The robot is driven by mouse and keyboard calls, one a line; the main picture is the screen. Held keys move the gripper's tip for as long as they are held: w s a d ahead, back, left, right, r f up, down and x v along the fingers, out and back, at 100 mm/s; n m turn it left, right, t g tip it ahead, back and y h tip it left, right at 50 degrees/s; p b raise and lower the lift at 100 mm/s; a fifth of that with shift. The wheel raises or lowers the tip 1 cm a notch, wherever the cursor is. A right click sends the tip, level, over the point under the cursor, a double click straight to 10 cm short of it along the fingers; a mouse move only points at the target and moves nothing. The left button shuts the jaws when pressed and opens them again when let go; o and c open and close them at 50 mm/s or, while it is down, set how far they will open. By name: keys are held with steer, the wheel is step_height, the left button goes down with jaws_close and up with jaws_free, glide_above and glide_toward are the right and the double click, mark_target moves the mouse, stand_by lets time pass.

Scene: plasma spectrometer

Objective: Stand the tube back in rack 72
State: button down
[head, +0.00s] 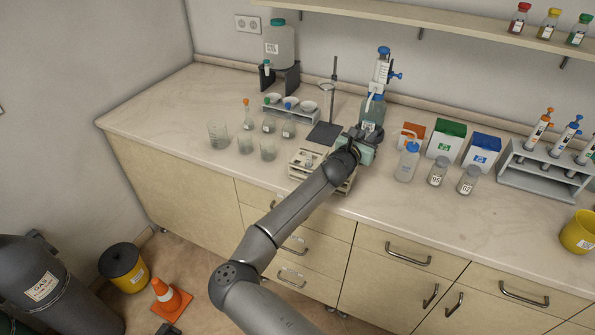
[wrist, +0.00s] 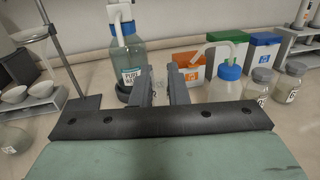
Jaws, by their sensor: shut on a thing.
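A pale rack (head: 298,172) stands near the bench's front edge, partly hidden behind my arm; its number is too small to read. Something small and pale stands in its left part. My gripper (head: 362,134) is above and behind the rack's right part, in front of the water bottle. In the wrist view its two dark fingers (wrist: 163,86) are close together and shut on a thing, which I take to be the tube. The tube itself cannot be made out in either view, so its tilt cannot be told.
A water bottle (wrist: 127,62) with a dispenser top stands just beyond the fingers. A wash bottle (head: 407,162) and labelled jars (head: 437,173) stand to the right. A retort stand (head: 334,90) and several glass flasks and beakers (head: 218,135) are to the left.

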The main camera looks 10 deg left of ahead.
steer(key=w+a+n+t+y+p, duration=0.1)
steer(key=a+n+y, duration=0.1)
steer(key=a, duration=1.7)
steer(key=shift+t+y, duration=0.3)
steer(key=shift+y, duration=0.2)
steer(key=f+b, duration=0.1)
steer(key=f, duration=0.2)
steer(key=a+f+b, duration=0.1)
steer(key=f+b, duration=0.1)
steer(key=a+f+b, duration=0.1)
steer(key=f, duration=0.2)
steer(key=shift+s+a+f, duration=0.2)
steer(key=shift+s+f, duration=0.15)
steer(key=c, duration=1.7)
jaws_free()
steer(key=shift+s, duration=0.1)
steer(key=b+v, duration=0.3)
steer(key=v, duration=0.9)
